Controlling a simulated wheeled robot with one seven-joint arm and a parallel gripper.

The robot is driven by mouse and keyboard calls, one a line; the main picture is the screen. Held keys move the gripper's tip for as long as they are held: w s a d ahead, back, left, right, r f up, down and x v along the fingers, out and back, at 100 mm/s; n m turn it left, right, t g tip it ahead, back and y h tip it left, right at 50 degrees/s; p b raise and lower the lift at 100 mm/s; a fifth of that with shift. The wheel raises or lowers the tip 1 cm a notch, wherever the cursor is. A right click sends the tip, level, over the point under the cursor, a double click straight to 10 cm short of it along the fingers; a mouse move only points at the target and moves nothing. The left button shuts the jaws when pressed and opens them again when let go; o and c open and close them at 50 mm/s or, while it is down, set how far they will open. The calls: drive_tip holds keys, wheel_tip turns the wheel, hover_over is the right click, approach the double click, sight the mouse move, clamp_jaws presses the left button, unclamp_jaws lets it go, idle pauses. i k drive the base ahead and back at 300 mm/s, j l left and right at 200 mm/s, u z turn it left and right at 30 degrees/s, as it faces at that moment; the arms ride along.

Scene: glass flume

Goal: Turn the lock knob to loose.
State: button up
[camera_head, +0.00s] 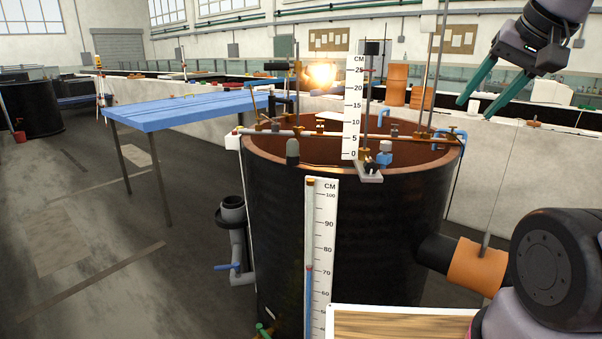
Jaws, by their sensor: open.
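My gripper (475,110) is at the upper right, with two green fingers pointing down and left. The fingers are apart with nothing between them. A point gauge with a white centimetre scale (353,105) stands upright at the rim of the dark round tank (400,225).
Pipes and rods cross the tank's top. A taller scale (320,250) is on the tank's front. A blue table (190,110) stands at left. An orange pipe collar (477,267) juts out at right, with a thin line rising from it. Floor at left is mostly clear.

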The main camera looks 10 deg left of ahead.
sight(371, 167)
drive_tip(key=l+u, duration=0.1)
drive_tip(key=u, duration=0.35)
drive_tip(key=k+l+u, duration=0.1)
drive_tip(key=u, duration=0.3)
drive_tip(key=k+u, duration=0.15)
drive_tip(key=u, duration=0.3)
drive_tip(key=k+u, duration=0.1)
drive_tip(key=u, duration=0.3)
drive_tip(key=k+l, duration=0.1)
drive_tip(key=k, duration=0.65)
